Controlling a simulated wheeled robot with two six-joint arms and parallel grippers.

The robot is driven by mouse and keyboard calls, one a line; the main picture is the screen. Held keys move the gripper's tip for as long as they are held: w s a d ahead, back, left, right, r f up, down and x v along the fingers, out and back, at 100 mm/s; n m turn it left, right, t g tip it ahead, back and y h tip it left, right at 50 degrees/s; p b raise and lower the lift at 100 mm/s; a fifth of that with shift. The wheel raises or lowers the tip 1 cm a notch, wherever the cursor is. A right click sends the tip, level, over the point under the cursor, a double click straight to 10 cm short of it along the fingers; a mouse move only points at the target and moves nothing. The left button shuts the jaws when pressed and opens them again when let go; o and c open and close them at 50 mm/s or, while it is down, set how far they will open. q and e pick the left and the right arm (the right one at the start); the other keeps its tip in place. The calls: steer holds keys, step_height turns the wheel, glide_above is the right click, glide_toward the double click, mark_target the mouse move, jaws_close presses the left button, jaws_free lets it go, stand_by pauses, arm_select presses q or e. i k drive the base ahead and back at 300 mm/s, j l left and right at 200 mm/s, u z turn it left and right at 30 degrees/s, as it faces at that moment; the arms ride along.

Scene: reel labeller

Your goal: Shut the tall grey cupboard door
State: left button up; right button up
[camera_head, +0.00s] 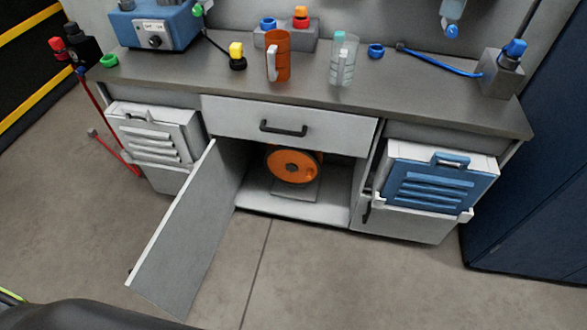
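The grey cupboard door (185,240) stands wide open under the workbench. It is hinged at the left side of the opening and swings out toward me, over the floor. A small dark piece, perhaps its handle, shows at its free edge, mostly hidden behind the door. The open cupboard (290,208) shows an orange reel (293,166) on a grey stand inside. Neither of my grippers is in view.
Above the opening is a closed drawer (290,122) with a black handle. A white louvred unit (155,130) is left and a blue louvred one (438,183) right. An orange jug (280,55) and a clear jug (343,60) stand on the worktop. The floor (330,280) in front is clear.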

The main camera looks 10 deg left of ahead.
mark_target(170, 274)
steer(key=k+j, duration=0.1)
steer(key=j, duration=0.2)
steer(key=k+j+z, duration=0.1)
steer(key=j, duration=0.25)
steer(key=k+j+z, duration=0.1)
steer(key=j, duration=0.3)
steer(key=j+z, duration=0.15)
steer(key=j, duration=0.25)
steer(key=k+j+z, duration=0.1)
steer(key=j, duration=0.25)
steer(key=k+j+z, duration=0.1)
steer(key=j, duration=0.3)
steer(key=k+j+z, duration=0.25)
steer(key=k+j, duration=0.15)
steer(key=j, duration=0.25)
steer(key=i+j+z, duration=0.15)
steer(key=j, duration=0.5)
steer(key=j+z, duration=0.1)
steer(key=j, duration=0.55)
